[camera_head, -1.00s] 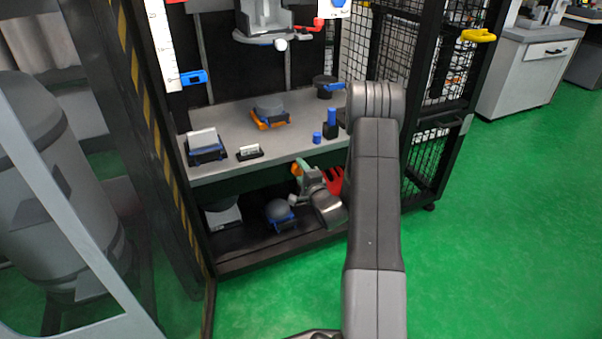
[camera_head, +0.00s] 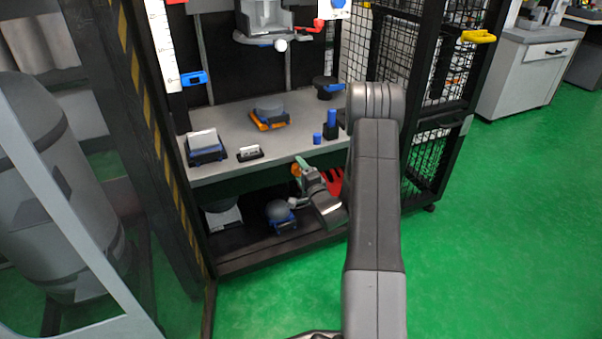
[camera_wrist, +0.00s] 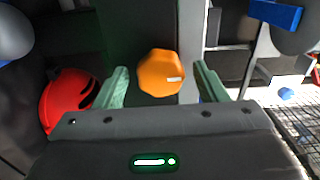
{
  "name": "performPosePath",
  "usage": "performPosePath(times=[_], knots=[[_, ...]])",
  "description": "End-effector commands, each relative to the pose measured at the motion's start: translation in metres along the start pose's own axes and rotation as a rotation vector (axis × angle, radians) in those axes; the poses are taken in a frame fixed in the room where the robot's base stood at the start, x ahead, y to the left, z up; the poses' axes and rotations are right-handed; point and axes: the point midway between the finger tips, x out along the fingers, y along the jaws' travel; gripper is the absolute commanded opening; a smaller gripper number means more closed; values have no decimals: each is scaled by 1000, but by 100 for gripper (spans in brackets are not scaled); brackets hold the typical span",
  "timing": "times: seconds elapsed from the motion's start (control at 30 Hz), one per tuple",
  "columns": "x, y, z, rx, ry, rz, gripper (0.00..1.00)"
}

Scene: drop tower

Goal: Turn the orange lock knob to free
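The orange lock knob (camera_wrist: 160,70) shows in the wrist view as a rounded, many-sided knob with a small pale mark near its lower right edge. My gripper (camera_wrist: 160,80) is open, with one green finger on each side of the knob and a visible gap on both sides. The frames do not show clearly how deep the knob lies between the fingertips. In the head view my gripper (camera_head: 303,166) is at the front of the bench, under the worktop edge. Only a bit of the orange knob (camera_head: 296,170) shows there, beside the fingers.
A red slotted part (camera_wrist: 68,98) lies left of the fingers in the wrist view; red also shows right of my gripper (camera_head: 334,181) in the head view. The worktop (camera_head: 225,130) is above, and a lower shelf (camera_head: 250,250) below. A mesh guard (camera_head: 425,160) stands right.

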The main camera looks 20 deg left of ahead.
Motion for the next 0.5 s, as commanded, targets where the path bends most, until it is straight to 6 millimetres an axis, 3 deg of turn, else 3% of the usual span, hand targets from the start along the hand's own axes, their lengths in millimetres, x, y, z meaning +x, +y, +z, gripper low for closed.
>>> performPosePath(times=[0.27, 0.5], knots=[[-5, -1, -1, 1, 1, 0, 65], [-47, -2, -2, 4, 4, 4, 65]])
